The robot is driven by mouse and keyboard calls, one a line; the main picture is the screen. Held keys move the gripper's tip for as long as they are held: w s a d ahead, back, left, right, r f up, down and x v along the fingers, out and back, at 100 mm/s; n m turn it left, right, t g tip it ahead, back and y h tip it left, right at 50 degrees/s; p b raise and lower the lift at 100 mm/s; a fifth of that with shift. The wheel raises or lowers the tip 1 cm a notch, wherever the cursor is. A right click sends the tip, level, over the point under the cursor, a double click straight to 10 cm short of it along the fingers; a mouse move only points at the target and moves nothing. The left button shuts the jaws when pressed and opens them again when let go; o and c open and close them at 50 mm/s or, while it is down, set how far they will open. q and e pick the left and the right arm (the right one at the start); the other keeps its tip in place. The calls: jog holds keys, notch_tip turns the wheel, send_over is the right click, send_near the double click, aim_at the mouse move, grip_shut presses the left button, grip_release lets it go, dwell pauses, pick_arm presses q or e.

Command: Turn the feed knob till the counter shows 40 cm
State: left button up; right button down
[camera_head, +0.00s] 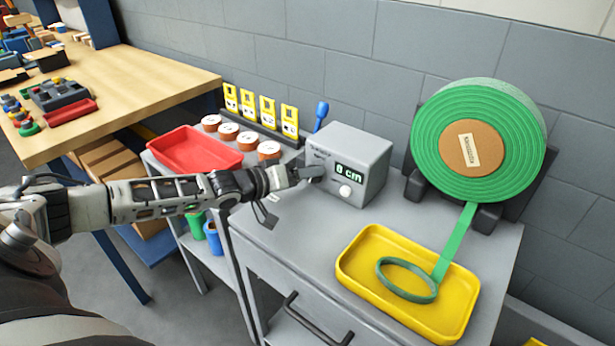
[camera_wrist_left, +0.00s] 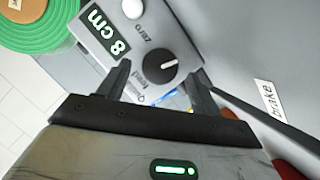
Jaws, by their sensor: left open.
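The grey counter box (camera_head: 352,150) stands on the grey cabinet top. Its green display (camera_head: 349,171) reads 8 cm, and the display also shows in the left wrist view (camera_wrist_left: 107,33). The black feed knob (camera_wrist_left: 161,70) with a white pointer line is on the box front; my left gripper hides it in the head view. My left gripper (camera_head: 308,174) is at the box front. In the left wrist view its open fingers (camera_wrist_left: 161,78) stand on either side of the knob; I cannot tell whether they touch it. My right gripper is not in view.
A green tape roll (camera_head: 500,130) stands at right, its strip (camera_head: 458,240) curling into a yellow tray (camera_head: 360,285). A white zero button (camera_head: 345,190) is beside the knob. A "brake" label (camera_wrist_left: 269,98) is nearby. A red tray (camera_head: 195,150) and labelled rolls (camera_head: 229,131) lie left.

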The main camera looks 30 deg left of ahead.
pick_arm(q)
jog(key=shift+x, duration=0.95)
jog(key=c, duration=1)
jog(key=shift+r, duration=0.1)
